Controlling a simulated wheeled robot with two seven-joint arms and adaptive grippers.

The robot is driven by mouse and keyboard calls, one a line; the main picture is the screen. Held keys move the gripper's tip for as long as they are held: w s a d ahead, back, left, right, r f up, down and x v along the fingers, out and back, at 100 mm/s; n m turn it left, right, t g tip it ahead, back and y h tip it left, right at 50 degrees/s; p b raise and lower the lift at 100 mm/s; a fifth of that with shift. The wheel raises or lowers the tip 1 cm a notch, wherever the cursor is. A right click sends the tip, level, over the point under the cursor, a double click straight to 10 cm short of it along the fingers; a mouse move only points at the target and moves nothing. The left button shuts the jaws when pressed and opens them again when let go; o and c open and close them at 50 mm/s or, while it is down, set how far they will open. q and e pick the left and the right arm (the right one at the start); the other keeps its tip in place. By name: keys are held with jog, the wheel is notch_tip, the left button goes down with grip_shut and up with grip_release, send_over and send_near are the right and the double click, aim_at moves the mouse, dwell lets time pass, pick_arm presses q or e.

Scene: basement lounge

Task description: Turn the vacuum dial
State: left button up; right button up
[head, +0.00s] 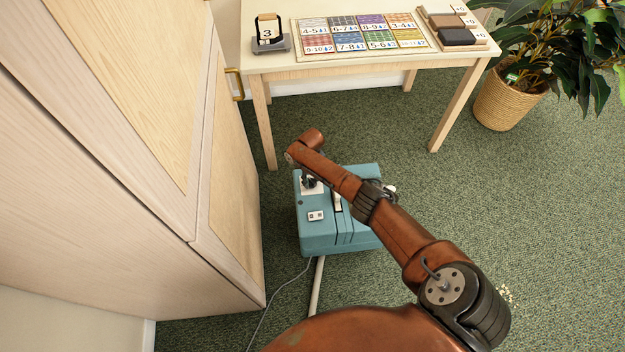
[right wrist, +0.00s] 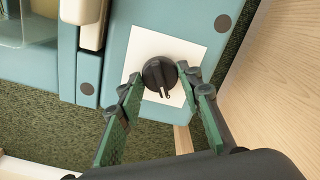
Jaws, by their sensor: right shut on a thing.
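The teal vacuum (head: 335,235) stands on the green carpet between the wooden cabinet and the table. Its black round dial (right wrist: 159,76) sits on a white square plate (right wrist: 187,51) and has a pointer facing toward the bottom of the right wrist view. My right gripper (right wrist: 162,80) has its green-padded fingers on either side of the dial and is shut on it. In the head view my right arm reaches over the vacuum and partly covers its top; the right gripper (head: 309,180) is small there. My left gripper is not in view.
A wooden cabinet (head: 235,190) with a brass handle stands close on the left. A small table (head: 276,64) with cards and a card holder is behind the vacuum. A potted plant (head: 507,105) is at the back right. A hose and a cord lie in front. Open carpet is on the right.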

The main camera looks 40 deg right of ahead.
aim_at(312, 181)
jog(key=shift+s+f, duration=0.1)
dwell(0.3)
jog(key=o, duration=1.2)
jog(key=shift+c, duration=0.2)
notch_tip(312, 181, up, 12)
